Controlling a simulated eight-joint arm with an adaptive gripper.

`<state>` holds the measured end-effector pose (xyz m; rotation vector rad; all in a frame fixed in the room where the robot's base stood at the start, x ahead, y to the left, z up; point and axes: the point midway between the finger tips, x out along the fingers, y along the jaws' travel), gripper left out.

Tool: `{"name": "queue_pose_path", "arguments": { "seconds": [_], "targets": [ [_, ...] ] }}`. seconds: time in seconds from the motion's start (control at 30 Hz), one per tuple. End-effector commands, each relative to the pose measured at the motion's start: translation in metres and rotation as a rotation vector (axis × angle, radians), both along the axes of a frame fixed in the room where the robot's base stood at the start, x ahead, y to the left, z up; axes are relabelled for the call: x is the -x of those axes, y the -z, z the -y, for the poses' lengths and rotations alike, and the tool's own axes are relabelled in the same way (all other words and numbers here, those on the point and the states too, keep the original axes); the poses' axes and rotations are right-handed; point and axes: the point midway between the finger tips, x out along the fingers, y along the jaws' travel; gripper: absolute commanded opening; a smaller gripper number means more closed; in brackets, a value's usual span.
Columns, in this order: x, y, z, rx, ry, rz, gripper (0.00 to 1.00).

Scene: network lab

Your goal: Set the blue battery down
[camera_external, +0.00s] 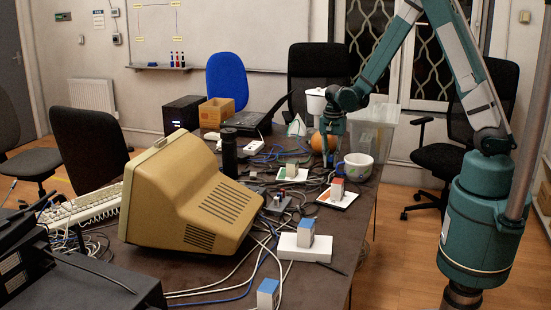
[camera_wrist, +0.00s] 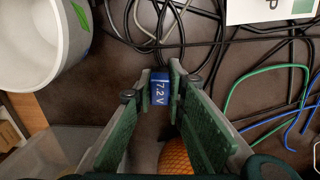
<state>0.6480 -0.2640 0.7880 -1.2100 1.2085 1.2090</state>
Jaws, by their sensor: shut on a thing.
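My gripper (camera_wrist: 160,88) reaches down over the far right part of the table in the external view (camera_external: 331,158). In the wrist view its two green-padded fingers are shut on a small blue battery (camera_wrist: 160,93) marked "7.2 V". The battery sits between the fingertips, with dark tabletop and cables around it. I cannot tell whether it touches the table. In the external view the battery is too small and too hidden by the fingers to make out.
Black, blue and green cables (camera_wrist: 250,100) cover much of the tabletop. Small blocks stand on white plates (camera_external: 325,197) nearer the camera. A beige monitor (camera_external: 190,195) fills the near left.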

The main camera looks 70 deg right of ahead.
Motion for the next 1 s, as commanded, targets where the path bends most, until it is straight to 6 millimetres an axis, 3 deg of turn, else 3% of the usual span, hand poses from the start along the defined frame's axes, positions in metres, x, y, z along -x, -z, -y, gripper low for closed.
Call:
{"name": "queue_pose_path", "arguments": {
  "seconds": [0.07,0.1,0.2,0.73,1.0],
  "targets": [
    [0.000,0.003,0.000,0.000,0.000,0.000,0.01],
    [0.000,0.003,0.000,0.000,0.000,0.000,0.15],
    [0.000,0.002,0.000,0.000,0.000,0.000,0.29],
    [0.000,-0.002,0.000,0.000,0.000,0.000,0.29],
    [0.000,-0.024,0.000,0.000,0.000,0.000,0.29]
  ]
}}
